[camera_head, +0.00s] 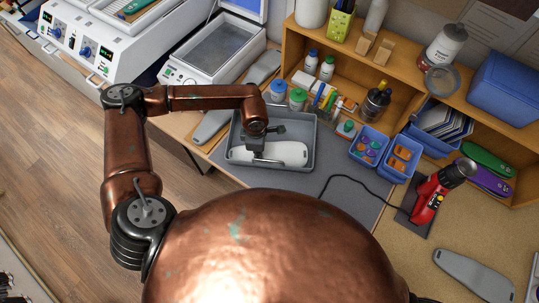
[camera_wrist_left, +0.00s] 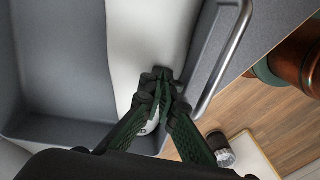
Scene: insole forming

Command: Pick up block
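The white, insole-shaped block (camera_head: 290,152) lies in a grey tray (camera_head: 308,128) on the bench. My left gripper (camera_head: 262,152) reaches down into the tray over the block's left part. In the left wrist view the block (camera_wrist_left: 145,30) runs up from beneath my left gripper (camera_wrist_left: 162,76). Its fingertips are close together at the block, and I see no part of the block clearly between them. The fingers hide part of the block, and whether they touch it is unclear. My right gripper is not in view.
A metal bar handle (camera_wrist_left: 226,62) on the tray's rim is close beside my left fingers. Blue bins (camera_head: 368,146) and a red tool (camera_head: 432,192) stand to the right. Bottles stand behind the tray. The grey mat (camera_head: 340,190) in front has free room.

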